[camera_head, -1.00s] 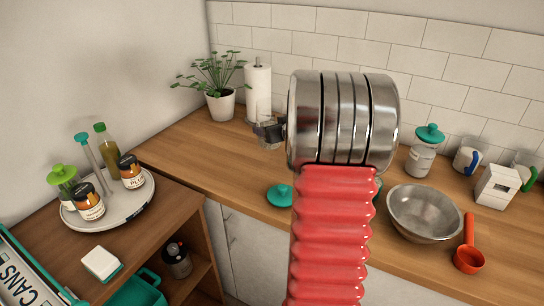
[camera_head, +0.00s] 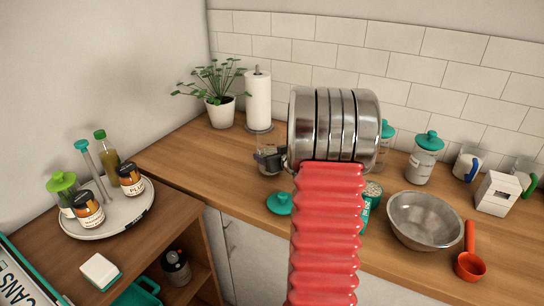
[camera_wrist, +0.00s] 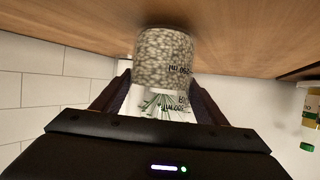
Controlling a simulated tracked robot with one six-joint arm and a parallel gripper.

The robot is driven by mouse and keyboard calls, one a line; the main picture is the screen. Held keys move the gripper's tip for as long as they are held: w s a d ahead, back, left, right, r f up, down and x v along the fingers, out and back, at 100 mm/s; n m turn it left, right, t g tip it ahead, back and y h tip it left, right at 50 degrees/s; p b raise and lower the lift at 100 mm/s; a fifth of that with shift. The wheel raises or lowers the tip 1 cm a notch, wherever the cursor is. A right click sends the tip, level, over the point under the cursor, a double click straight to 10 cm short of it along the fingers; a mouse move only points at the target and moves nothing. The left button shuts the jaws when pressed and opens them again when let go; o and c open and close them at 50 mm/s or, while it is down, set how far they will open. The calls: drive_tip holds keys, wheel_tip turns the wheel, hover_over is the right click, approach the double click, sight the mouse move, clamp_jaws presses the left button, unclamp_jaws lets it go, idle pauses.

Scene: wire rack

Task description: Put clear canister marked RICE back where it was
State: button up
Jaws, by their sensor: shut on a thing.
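My gripper (camera_head: 266,157) is shut on a clear canister (camera_wrist: 163,58), over the counter's left part in the head view. In the wrist view the gripper (camera_wrist: 160,92) has a finger on each side of the canister. The canister holds pale grains and has dark print that I cannot read clearly. Its grain-filled end is against or close to the wooden counter (camera_wrist: 240,35); I cannot tell whether they touch. In the head view my own wrist hides part of the gripper and canister.
A teal lid (camera_head: 280,203) lies on the counter in front. A potted plant (camera_head: 221,112) and paper towel roll (camera_head: 258,98) stand behind. Right of my arm are a teal-lidded canister (camera_head: 424,160), a steel bowl (camera_head: 425,218), a red scoop (camera_head: 470,262) and a white box (camera_head: 496,194).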

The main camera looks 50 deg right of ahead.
drive_tip(key=shift+f, duration=0.35)
drive_tip(key=o, duration=1.6)
drive_tip(key=shift+f, duration=0.2)
drive_tip(key=shift+r, duration=0.15)
drive_tip(key=shift+s+a+r, duration=0.15)
drive_tip(key=shift+s+r, duration=0.1)
drive_tip(key=shift+s, duration=0.25)
drive_tip(key=shift+v, duration=3.25)
drive_tip(key=shift+a, duration=0.1)
